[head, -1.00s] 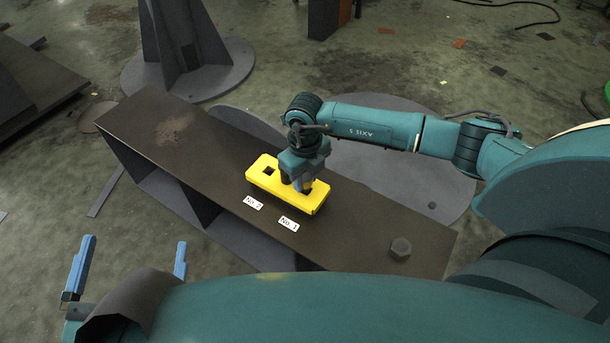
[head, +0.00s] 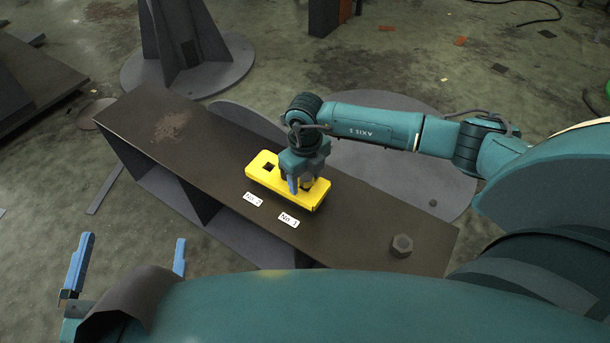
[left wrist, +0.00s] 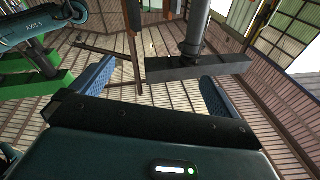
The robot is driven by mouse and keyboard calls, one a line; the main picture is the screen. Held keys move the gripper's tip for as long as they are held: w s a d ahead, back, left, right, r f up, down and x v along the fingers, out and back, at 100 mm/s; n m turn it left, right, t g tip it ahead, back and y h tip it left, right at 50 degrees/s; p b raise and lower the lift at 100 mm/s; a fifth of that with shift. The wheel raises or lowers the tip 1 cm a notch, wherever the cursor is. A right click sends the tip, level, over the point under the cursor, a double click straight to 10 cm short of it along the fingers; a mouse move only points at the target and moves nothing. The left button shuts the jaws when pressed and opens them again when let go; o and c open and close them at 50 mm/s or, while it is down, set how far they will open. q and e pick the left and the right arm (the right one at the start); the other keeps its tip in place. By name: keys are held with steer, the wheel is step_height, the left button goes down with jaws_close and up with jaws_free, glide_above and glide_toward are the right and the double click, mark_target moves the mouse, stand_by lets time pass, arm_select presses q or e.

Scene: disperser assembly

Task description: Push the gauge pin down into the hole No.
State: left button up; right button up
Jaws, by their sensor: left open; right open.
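A yellow block (head: 258,179) lies on the dark bench, with a square hole (head: 268,167) showing on its left, No. 2 side. White labels No. 2 (head: 253,199) and No. 1 (head: 289,220) lie in front of it. My right gripper (head: 302,184) points down over the block's right, No. 1 side; its jaws are open and hide the hole there. I cannot make out the gauge pin for sure; something greyish shows between the fingers. My left gripper (head: 127,264) is open and empty at the lower left, away from the bench. Its blue fingers also show in the left wrist view (left wrist: 155,88).
A grey hexagonal piece (head: 402,246) sits on the right part of the bench (head: 362,233). The bench's left part is clear except for a rusty patch. A grey stand on a round base (head: 190,72) is on the floor behind it.

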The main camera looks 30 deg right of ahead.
arm_select(q)
steer(key=shift+s+d+f+g, duration=0.1)
steer(key=shift+f+g, duration=0.05)
steer(key=shift+f, duration=0.4)
steer(key=shift+s+d+f+g, duration=0.1)
steer(key=shift+f+g, duration=0.05)
steer(key=shift+f, duration=0.4)
arm_select(e)
steer(key=shift+f, duration=0.1)
steer(key=shift+r, duration=0.4)
arm_select(q)
step_height(320, 180, up, 6)
steer(key=p, duration=0.4)
steer(key=shift+a+f+p, duration=0.15)
steer(key=shift+f+p, duration=0.1)
steer(key=shift+p, duration=0.15)
arm_select(e)
step_height(320, 180, up, 13)
steer(key=shift+f, duration=0.15)
steer(key=shift+s+f, duration=0.1)
